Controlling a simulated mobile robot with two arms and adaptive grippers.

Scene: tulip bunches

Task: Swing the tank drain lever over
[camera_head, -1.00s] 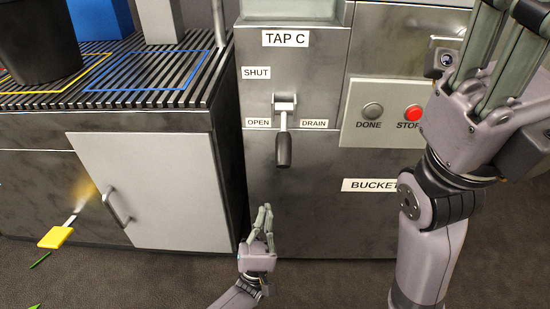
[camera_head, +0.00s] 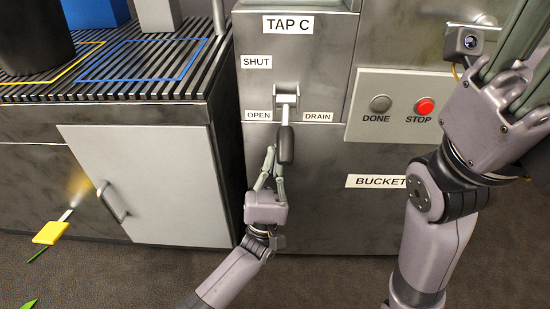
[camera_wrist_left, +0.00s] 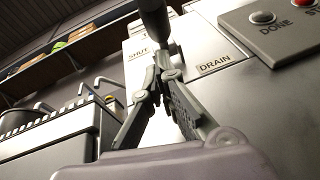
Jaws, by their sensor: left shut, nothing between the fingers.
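The drain lever (camera_head: 286,143) has a dark grip and hangs down from its pivot on the TAP C panel, between the OPEN label (camera_head: 258,116) and the DRAIN label (camera_head: 318,117). My left gripper (camera_head: 271,157) is shut and empty, its fingers pointing up just left of the grip. I cannot tell whether they touch. In the left wrist view, the dark grip (camera_wrist_left: 154,18) stands just beyond the fingertips (camera_wrist_left: 160,55). My right gripper (camera_head: 515,70) is raised at the upper right, its fingertips cut off by the frame.
A SHUT label (camera_head: 257,62) is above the lever. A panel with a grey DONE button (camera_head: 381,103) and red STOP button (camera_head: 425,106) is at the right. A slatted bench (camera_head: 120,99) with a cabinet door (camera_head: 165,190) stands at the left.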

